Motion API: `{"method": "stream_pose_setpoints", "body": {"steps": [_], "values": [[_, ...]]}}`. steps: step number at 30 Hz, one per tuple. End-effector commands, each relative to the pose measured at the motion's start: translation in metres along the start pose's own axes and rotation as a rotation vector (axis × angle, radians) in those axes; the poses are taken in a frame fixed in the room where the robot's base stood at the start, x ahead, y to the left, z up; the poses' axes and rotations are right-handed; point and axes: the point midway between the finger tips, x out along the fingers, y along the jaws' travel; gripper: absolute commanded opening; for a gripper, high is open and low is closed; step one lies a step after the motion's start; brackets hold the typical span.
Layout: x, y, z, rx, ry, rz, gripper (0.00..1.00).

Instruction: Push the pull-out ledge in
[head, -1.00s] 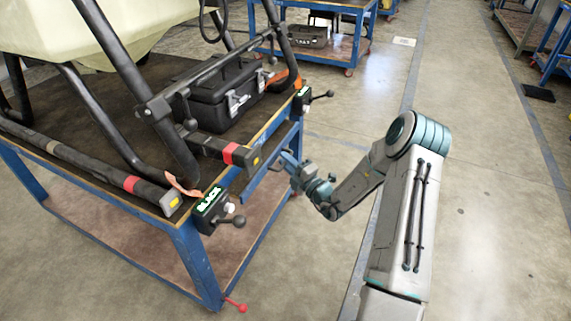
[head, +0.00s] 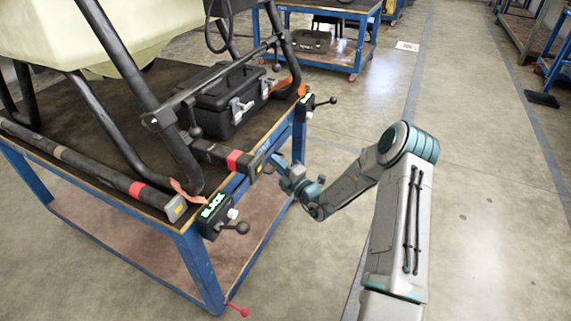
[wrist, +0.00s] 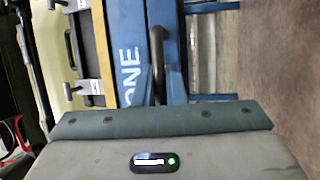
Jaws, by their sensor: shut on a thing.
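The pull-out ledge (wrist: 128,22) shows in the wrist view as a blue front with white letters ending in "ONE". A black bar handle (wrist: 157,45) stands on it. My gripper (wrist: 158,88) is shut on this handle, its fingers on either side of it. In the head view my gripper (head: 278,166) is at the right side of the blue-framed table (head: 205,270), just below the top. There the ledge is mostly hidden by my gripper and the table edge, and I cannot tell how far it stands out.
A drone frame with a cream tank (head: 60,35) and black legs stands on the table. A black case (head: 225,100) lies on top.

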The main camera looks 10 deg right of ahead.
Motion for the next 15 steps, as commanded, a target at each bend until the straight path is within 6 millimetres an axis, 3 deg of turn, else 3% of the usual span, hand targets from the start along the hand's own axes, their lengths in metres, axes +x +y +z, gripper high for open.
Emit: {"method": "stream_pose_setpoints", "body": {"steps": [6, 7, 8, 15], "values": [[0.0044, 0.0008, -0.0033, 0.000, 0.005, 0.004, 0.00], [0.0046, 0.0009, -0.0036, 0.000, 0.005, 0.005, 0.16], [0.0048, 0.0009, -0.0037, 0.000, 0.006, 0.005, 0.20], [0.0043, 0.0007, -0.0040, 0.001, 0.007, 0.004, 0.20]]}}
